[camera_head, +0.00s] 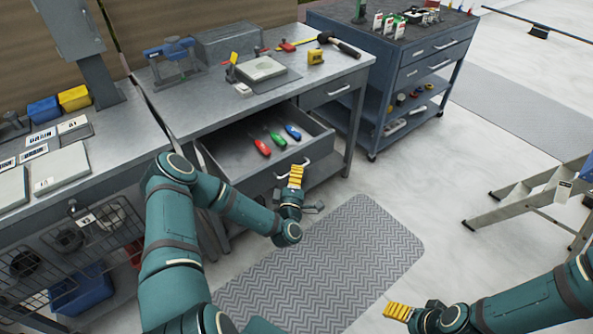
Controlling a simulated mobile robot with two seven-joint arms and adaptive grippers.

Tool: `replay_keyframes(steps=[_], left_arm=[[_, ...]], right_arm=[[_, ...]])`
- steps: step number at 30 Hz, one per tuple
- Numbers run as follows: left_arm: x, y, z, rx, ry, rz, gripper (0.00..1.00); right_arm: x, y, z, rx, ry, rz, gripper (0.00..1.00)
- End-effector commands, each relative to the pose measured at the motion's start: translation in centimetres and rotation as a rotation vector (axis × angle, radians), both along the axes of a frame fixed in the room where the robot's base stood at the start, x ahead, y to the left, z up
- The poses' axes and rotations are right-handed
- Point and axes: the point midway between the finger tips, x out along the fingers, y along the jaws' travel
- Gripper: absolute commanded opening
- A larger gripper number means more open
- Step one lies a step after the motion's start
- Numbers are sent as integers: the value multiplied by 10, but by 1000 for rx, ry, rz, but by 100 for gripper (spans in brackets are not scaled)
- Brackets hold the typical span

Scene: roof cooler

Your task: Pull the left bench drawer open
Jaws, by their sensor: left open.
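The left bench drawer (237,157) stands pulled out of the grey workbench (180,108). Red, green and blue handled tools lie inside it. Its pale handle (307,162) is on the front face, partly hidden by my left gripper. My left gripper (296,170) has yellow fingers and is open at the handle, in front of the drawer. I cannot tell whether the fingers touch the handle. My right gripper (388,308) is low at the right, over the floor and away from the bench; its opening is not clear.
A second bench drawer (328,93) is shut at the right. A blue tool cart (377,75) stands beyond, and a stepladder (525,195) is at right. The patterned mat (350,250) is clear.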

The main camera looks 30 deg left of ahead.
Motion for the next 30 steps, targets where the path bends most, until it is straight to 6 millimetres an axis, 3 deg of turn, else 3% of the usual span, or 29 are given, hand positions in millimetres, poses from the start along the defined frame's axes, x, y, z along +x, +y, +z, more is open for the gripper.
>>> replay_keyframes(steps=[9,15,30], left_arm=[[-60,-25,-9,-4,2,-2,39],[-83,-34,-12,-2,0,-2,39],[-90,-37,-12,-1,-1,0,39]], right_arm=[[0,0,0,0,0,0,75],[0,0,0,0,0,0,75],[0,0,0,0,0,0,75]])
